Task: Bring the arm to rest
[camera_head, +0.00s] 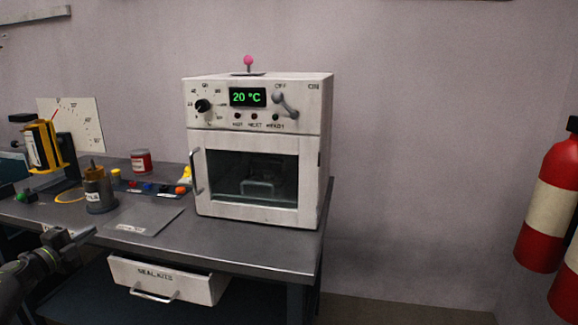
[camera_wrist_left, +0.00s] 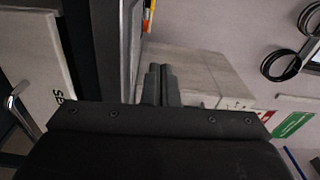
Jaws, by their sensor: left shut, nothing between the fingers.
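My left gripper (camera_head: 84,237) is at the lower left of the head view, in front of the table's front edge and to the left of the open drawer. Its fingers also show in the left wrist view (camera_wrist_left: 160,84), side by side and closed together with nothing between them. It appears clear of the table and the drawer, though the exact gap is hard to tell. My right gripper is in neither view.
A white oven (camera_head: 255,150) reading 20 °C stands on the grey table (camera_head: 255,252). A labelled drawer (camera_head: 165,280) sticks out below. A metal pot (camera_head: 99,190) and red can (camera_head: 141,162) stand left. Fire extinguishers (camera_head: 550,200) hang right.

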